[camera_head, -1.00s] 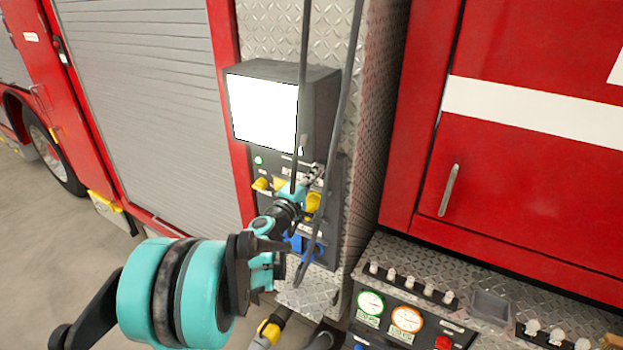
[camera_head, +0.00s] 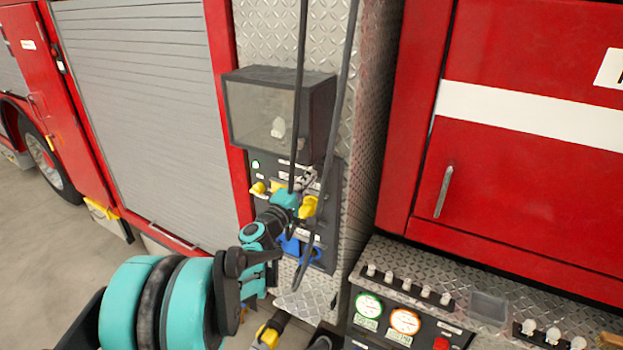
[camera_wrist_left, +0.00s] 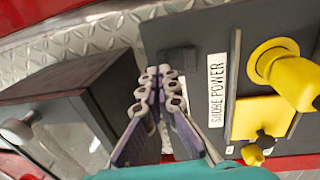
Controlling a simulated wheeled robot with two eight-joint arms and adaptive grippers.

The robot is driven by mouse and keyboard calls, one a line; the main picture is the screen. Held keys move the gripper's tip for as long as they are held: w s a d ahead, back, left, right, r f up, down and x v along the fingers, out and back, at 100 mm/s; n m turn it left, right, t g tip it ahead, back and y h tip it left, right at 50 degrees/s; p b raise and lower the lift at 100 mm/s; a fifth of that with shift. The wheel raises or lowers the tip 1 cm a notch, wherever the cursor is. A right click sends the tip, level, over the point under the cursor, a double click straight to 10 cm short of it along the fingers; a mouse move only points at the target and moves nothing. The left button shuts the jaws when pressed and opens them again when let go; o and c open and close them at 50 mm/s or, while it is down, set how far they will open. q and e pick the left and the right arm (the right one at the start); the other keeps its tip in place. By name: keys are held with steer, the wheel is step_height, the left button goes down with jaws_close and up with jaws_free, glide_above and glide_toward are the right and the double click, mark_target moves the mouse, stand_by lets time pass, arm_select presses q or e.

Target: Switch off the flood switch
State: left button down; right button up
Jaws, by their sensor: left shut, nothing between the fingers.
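The flood light box (camera_head: 275,110) is on the diamond-plate column, its front pane dark and see-through with a pale bulb inside. It also shows at the left of the left wrist view (camera_wrist_left: 60,125). Below it is a dark control panel (camera_head: 328,190). My left gripper (camera_head: 308,178) is shut and empty in front of the panel's upper part. In the left wrist view its fingertips (camera_wrist_left: 160,72) are beside a small dark block (camera_wrist_left: 177,61) near the "SHORE POWER" label (camera_wrist_left: 217,92). I cannot tell whether they touch it. The flood switch cannot be made out clearly. My right gripper is out of view.
Yellow connectors (camera_head: 309,206) and a blue one (camera_head: 291,246) stick out of the panel close to my left wrist. A gauge panel (camera_head: 385,318) is at the lower right.

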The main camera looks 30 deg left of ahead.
arm_select(q)
steer(key=s+r, duration=0.1)
steer(key=s, duration=0.9)
steer(key=shift+s+r, duration=0.25)
steer(key=shift+s, duration=0.15)
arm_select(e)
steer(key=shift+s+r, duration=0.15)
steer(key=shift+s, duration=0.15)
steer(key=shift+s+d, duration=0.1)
